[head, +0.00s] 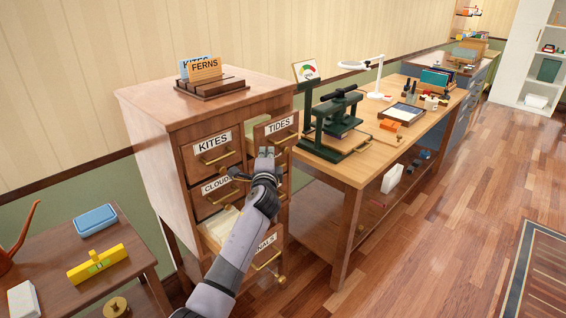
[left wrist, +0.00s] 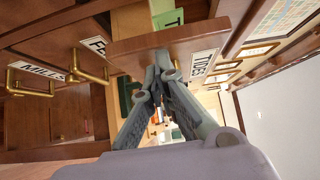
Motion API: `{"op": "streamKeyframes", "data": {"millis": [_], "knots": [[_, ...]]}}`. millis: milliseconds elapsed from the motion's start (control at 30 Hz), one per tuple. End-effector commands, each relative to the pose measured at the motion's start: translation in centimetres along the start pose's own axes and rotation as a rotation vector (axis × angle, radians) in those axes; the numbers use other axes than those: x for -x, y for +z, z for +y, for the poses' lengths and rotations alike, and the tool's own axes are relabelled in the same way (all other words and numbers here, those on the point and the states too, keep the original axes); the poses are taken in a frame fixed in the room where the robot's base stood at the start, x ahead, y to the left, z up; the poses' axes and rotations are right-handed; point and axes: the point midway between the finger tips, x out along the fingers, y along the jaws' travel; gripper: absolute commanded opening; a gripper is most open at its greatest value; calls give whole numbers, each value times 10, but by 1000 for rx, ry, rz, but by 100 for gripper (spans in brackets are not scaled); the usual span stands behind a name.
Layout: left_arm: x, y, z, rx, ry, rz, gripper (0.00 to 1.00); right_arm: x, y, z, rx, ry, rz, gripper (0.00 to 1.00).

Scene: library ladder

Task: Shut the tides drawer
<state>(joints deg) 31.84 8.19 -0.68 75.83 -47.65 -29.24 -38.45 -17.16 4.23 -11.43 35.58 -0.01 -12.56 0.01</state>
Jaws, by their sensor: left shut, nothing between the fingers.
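The tides drawer (head: 275,127) stands pulled out at the top right of the wooden cabinet, with its TIDES label and brass handle on the front. Pale green card shows inside it, behind the front. In the left wrist view the drawer front (left wrist: 135,45) crosses the top middle, its label turned sideways. My left gripper (head: 266,153) is shut and empty, with its tips at the lower left of that front. It also shows in the left wrist view (left wrist: 162,62), tips close to the front; I cannot tell whether they touch. My right gripper is not in view.
A lower drawer (head: 262,243) ending in "NALS" also stands out, below my left arm. The KITES drawer (head: 213,148) is in. A card holder (head: 212,88) sits on the cabinet. A workbench (head: 345,172) with a green press (head: 335,125) stands close on the right.

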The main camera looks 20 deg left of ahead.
Motion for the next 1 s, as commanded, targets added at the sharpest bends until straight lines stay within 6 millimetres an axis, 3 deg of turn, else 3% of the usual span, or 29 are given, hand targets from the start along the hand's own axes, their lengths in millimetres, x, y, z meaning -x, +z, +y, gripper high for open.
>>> {"op": "streamKeyframes", "data": {"millis": [133, 333, 1000], "knots": [[-20, 21, 1, -1, 1, -3, 0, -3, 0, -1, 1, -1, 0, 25], [-36, 36, 1, 0, 1, -2, 0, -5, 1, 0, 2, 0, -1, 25], [-42, 42, -1, 0, -2, -3, 0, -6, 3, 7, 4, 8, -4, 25]]}}
